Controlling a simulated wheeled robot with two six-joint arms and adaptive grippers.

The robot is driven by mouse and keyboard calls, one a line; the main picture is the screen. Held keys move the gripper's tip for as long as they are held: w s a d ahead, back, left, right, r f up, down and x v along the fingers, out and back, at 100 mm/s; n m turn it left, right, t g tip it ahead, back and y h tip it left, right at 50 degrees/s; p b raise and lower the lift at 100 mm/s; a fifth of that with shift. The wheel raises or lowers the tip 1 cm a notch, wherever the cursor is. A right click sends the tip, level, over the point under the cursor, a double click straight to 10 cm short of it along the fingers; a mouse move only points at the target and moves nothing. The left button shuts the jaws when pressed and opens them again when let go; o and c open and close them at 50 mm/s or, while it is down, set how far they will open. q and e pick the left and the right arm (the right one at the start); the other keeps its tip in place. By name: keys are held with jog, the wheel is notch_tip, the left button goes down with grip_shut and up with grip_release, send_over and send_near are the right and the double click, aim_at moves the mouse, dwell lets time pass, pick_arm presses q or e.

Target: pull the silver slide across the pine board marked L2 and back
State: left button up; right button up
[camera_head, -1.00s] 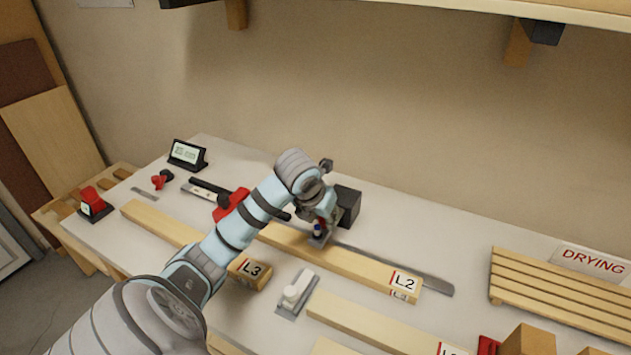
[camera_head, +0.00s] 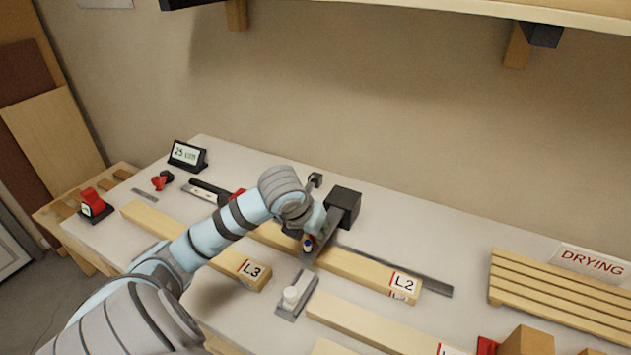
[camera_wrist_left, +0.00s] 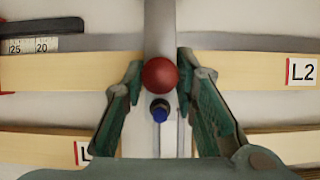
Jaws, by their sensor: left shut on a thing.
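The pine board (camera_head: 365,272) marked L2 lies along the bench in the head view, and its label (camera_wrist_left: 302,71) shows at the right in the left wrist view. The silver slide (camera_wrist_left: 160,28) runs across this board, with a round red knob (camera_wrist_left: 160,73) and a blue button (camera_wrist_left: 159,112) on it. My left gripper (camera_head: 307,248) is at the front part of the slide, shut on it around the knob. In the head view the slide (camera_head: 334,219) reaches back to a black block (camera_head: 344,203). My arm hides part of the board. My right gripper is not in view.
A board marked L3 (camera_head: 255,270) lies left of the slide. A white-handled tool (camera_head: 291,295) lies in front of L2. A slatted drying rack (camera_head: 560,290) is at the right. A display (camera_head: 188,155) stands at the back left. A shelf (camera_head: 450,15) hangs above.

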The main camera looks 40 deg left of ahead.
pick_arm(q)
jog(key=shift+w+a+f+b, duration=0.1)
jog(key=shift+w+a+b, duration=0.2)
jog(key=shift+w, duration=0.35)
jog(key=shift+w+a+b, duration=0.1)
jog(key=shift+w+b, duration=0.25)
jog(key=shift+w, duration=0.3)
jog(key=shift+w+a+b, duration=0.2)
jog(key=shift+w+a, duration=0.05)
jog(key=shift+w, duration=0.5)
jog(key=shift+w+a+b, duration=0.15)
jog(key=shift+w+a, duration=0.05)
jog(key=shift+w, duration=0.55)
jog(key=shift+w+a, duration=0.25)
jog(key=shift+w, duration=0.4)
jog(key=shift+w+a, duration=0.2)
jog(key=shift+w, duration=0.45)
jog(key=o, duration=0.9)
jog(key=shift+o, duration=0.2)
notch_tip(320, 180, up, 9)
jog(key=p, duration=0.7)
jog(key=shift+p, duration=0.4)
